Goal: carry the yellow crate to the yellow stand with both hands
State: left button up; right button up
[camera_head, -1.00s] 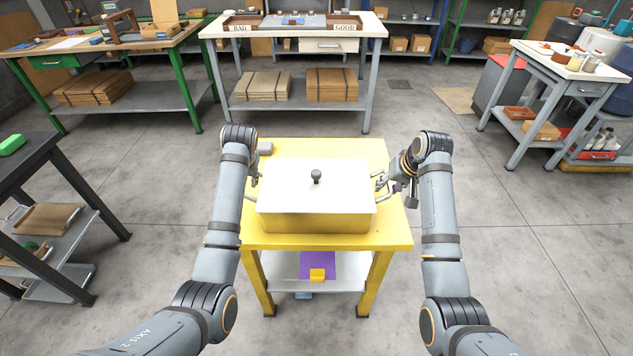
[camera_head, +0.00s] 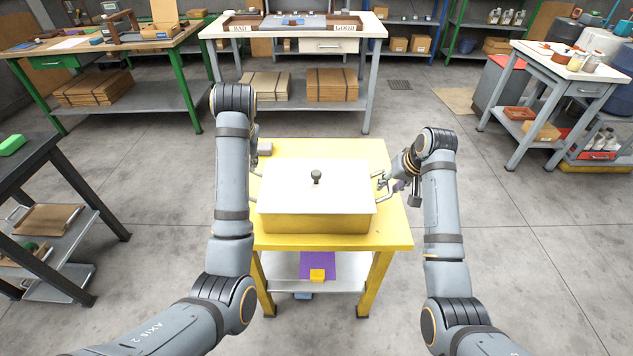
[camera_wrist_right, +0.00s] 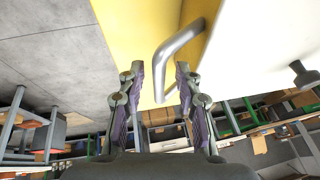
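The yellow crate (camera_head: 316,222) sits on top of the yellow stand (camera_head: 390,233). It has a white lid (camera_head: 300,190) with a dark knob (camera_head: 316,176). My right gripper (camera_head: 384,182) is at the crate's right side, by the metal handle. In the right wrist view its fingers (camera_wrist_right: 158,72) are apart, and the bent handle (camera_wrist_right: 180,48) shows at and beyond the fingertips, not clamped. My left arm reaches up past the crate's left side. Its gripper is mostly hidden behind the arm, away from the left handle (camera_head: 254,173).
A small grey block (camera_head: 264,148) lies on the stand's back left corner. The stand's lower shelf holds a purple item (camera_head: 318,262) and a small yellow block (camera_head: 317,275). A dark shelf table (camera_head: 45,165) stands at left, a white-topped bench (camera_head: 290,52) behind.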

jog(key=v, duration=1)
jog(key=shift+s+r, duration=0.2)
jog(key=shift+r, duration=0.1)
